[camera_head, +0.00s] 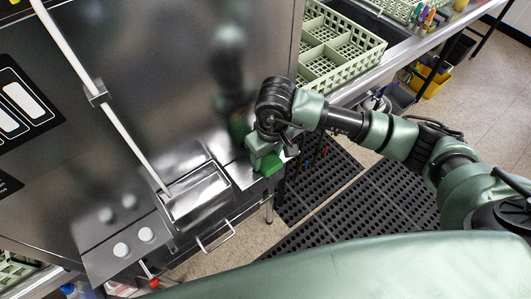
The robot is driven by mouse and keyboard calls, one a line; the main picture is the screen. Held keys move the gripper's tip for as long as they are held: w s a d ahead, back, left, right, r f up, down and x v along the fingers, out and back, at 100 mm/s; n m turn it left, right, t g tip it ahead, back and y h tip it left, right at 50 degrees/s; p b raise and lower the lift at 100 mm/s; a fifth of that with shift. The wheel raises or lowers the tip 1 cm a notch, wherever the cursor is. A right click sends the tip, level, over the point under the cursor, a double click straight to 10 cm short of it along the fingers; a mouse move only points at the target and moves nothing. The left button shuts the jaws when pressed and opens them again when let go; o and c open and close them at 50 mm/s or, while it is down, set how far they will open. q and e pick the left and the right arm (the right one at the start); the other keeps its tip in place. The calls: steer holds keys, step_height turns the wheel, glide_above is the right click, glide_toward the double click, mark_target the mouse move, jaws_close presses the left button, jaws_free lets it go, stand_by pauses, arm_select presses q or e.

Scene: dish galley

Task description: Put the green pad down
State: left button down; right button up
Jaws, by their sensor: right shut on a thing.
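The green pad (270,164) is a small bright green block at the tip of my right gripper (264,153). My right gripper is shut on it. The pad is at the right front corner of the steel dish machine, over or against a narrow metal ledge; I cannot tell whether it touches the metal. The gripper and wrist hide part of the pad. My right arm comes in from the right. My left gripper is not in view.
The steel dish machine (150,90) fills the left, with a white handle bar (108,105) across it. A pale green dish rack (335,55) sits on the counter behind my gripper. Black rubber mats (325,180) lie on the floor. A yellow bucket (430,80) stands at right.

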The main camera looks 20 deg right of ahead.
mark_target(266, 160)
steer(key=shift+w+a, duration=0.25)
steer(key=shift+w, duration=0.2)
steer(key=o, duration=1)
steer(key=shift+o, duration=0.9)
steer(key=shift+s+d, duration=0.15)
steer(key=shift+s, duration=0.15)
steer(key=shift+p, duration=0.5)
steer(key=r+b, duration=0.1)
steer(key=r, duration=0.1)
steer(key=r+b, duration=0.1)
steer(key=r, duration=0.1)
steer(key=s+r+b, duration=0.1)
steer(key=r+b, duration=0.1)
steer(key=shift+r, duration=0.15)
steer(key=shift+s+r, duration=0.15)
steer(key=shift+r, duration=0.4)
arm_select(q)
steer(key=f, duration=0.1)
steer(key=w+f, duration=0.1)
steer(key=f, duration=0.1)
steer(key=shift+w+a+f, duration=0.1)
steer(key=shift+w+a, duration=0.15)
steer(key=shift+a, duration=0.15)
